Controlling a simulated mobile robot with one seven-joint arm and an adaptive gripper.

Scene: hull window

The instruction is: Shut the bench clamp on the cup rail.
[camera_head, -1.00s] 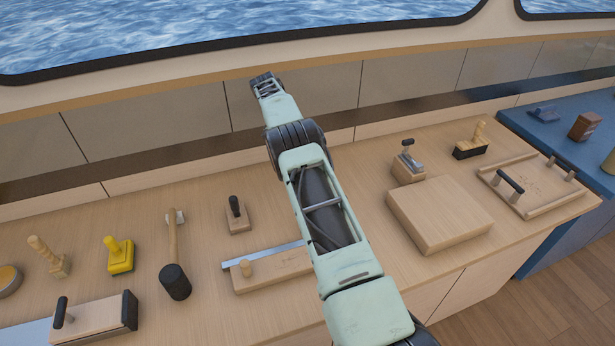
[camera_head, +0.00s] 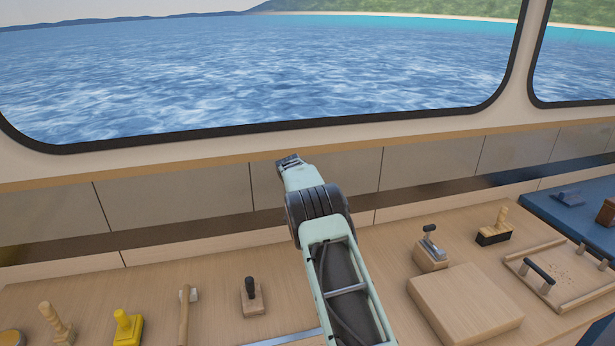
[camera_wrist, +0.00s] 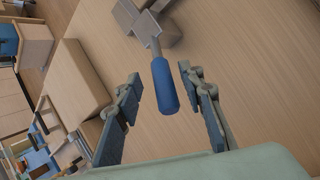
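In the wrist view, a grey metal piece with a rounded blue handle (camera_wrist: 165,86) stands at the top centre; I take it to be the bench clamp (camera_wrist: 150,24), cut off by the frame edge. My gripper (camera_wrist: 160,88) is open, with one finger on each side of the blue handle. Gaps show between the handle and both fingers, and nothing is held. In the head view my arm covers the middle of the bench, and neither the blue handle nor my fingers can be made out. I cannot make out the cup rail.
A flat wooden box (camera_head: 465,304) lies right of my arm, with a lever device on a wooden block (camera_head: 431,250) behind it. A brush (camera_head: 495,228) and a tray (camera_head: 570,275) are further right. Several tools, including a yellow-based one (camera_head: 128,326), stand left.

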